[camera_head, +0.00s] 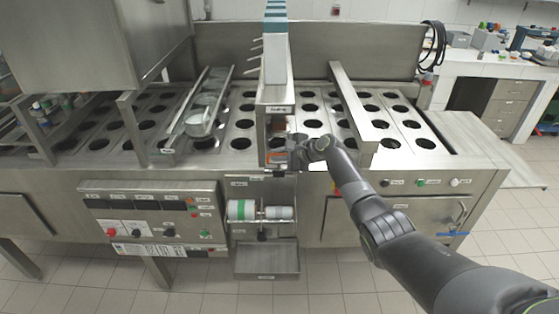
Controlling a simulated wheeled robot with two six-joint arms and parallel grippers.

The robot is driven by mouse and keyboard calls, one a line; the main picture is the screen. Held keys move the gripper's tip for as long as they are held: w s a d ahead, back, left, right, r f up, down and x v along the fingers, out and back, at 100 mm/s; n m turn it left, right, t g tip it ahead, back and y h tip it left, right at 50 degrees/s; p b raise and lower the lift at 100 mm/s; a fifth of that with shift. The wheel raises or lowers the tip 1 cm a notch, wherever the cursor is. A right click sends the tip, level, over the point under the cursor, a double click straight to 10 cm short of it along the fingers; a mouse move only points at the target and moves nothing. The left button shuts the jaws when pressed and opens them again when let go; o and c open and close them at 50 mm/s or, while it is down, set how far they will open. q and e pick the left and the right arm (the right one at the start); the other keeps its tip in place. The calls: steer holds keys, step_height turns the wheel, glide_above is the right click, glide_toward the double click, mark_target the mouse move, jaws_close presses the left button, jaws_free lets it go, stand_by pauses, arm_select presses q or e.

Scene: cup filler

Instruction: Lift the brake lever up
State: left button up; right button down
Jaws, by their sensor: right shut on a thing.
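My right arm comes in from the lower right, and my right gripper (290,153) is at the front of the upright metal housing (276,97) in the middle of the machine. Its jaws are shut on what seems to be the brake lever, at the level of the machine's top edge. The lever is small here and mostly hidden by the gripper, so its tilt cannot be told. A small orange part (278,157) shows beside the jaws. My left gripper is not in view.
The machine top has rows of round holes. Below the housing are a roll holder with a green-and-white roll (241,210) and a metal tray (266,260). A control panel (155,220) is at the left. A sloped chute (203,103) stands left of the housing.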

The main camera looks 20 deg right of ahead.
steer(key=shift+w, duration=0.25)
